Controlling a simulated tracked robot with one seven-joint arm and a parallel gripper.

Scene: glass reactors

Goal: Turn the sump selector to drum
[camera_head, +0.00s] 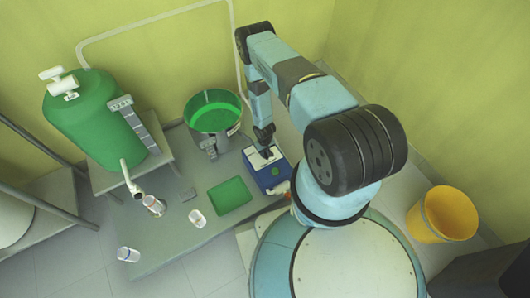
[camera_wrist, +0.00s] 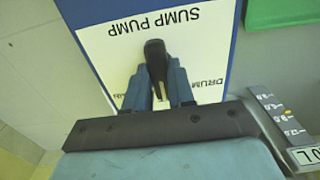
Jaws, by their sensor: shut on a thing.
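The sump pump box (camera_head: 279,180) is blue with a white top panel and stands on the bench in the head view. In the wrist view its panel (camera_wrist: 112,50) reads SUMP PUMP upside down, with DRUM on the right and a mostly hidden label on the left. The black selector knob (camera_wrist: 154,47) stands on the panel. My gripper (camera_wrist: 157,80) has its blue fingers on either side of the knob and is shut on it. It also shows in the head view (camera_head: 266,150). The fingers hide the knob's lower part, so its exact setting is unclear.
A green drum (camera_head: 85,115) stands at left. A metal bucket with green inside (camera_head: 214,118) stands behind the pump. A green tray (camera_head: 230,195), a beaker (camera_head: 197,218) and jars (camera_head: 153,205) are on the bench. A yellow bucket (camera_head: 442,215) is at right.

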